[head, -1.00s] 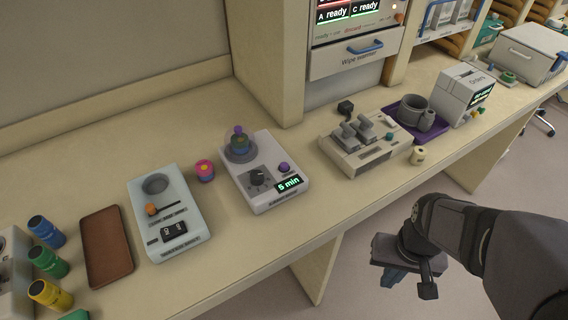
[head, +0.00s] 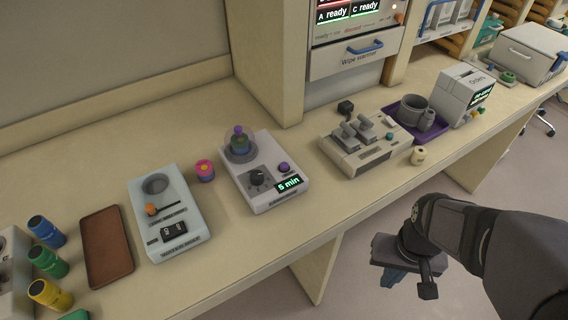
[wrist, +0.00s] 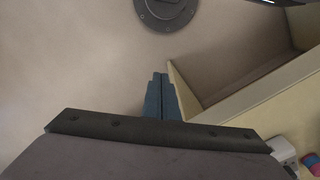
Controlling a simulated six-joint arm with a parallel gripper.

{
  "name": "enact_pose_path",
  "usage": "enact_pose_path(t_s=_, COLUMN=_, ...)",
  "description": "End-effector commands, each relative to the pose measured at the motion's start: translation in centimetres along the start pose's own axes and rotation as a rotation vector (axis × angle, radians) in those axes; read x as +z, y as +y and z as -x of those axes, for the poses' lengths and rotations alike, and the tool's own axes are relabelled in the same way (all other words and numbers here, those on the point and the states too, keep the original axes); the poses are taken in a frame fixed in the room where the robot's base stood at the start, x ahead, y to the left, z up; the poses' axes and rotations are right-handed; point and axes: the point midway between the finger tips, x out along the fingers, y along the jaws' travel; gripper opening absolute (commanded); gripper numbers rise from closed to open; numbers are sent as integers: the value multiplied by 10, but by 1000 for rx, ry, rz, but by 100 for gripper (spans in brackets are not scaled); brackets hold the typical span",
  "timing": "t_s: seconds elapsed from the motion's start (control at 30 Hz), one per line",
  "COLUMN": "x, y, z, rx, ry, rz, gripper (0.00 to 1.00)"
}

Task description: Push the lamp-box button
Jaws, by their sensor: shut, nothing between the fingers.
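No box is legibly marked as a lamp box. A white box (head: 262,172) stands mid-counter in the head view. It has a purple button (head: 283,168), a dark knob, a lit "5 min" display and a stack of coloured rings on top. A pale blue box (head: 180,244) left of it has an orange-knobbed slider and a black rocker switch. My gripper (head: 392,277) hangs beyond the counter's front edge, below right of these boxes, touching nothing. In the wrist view its blue fingers (wrist: 160,98) are together and empty.
A grey two-lever unit (head: 365,146) and a purple tray (head: 436,131) with grey cups stand to the right. A brown tray (head: 107,276) and coloured bottles (head: 48,262) are at left. Floor shows around my gripper.

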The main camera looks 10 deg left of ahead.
Motion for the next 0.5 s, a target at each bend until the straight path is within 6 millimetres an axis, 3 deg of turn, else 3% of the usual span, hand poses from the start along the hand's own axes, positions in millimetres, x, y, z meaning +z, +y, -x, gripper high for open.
enact_pose_path(t_s=0.5, x=0, y=-3, z=5, rx=0, ry=0, rz=13, gripper=0)
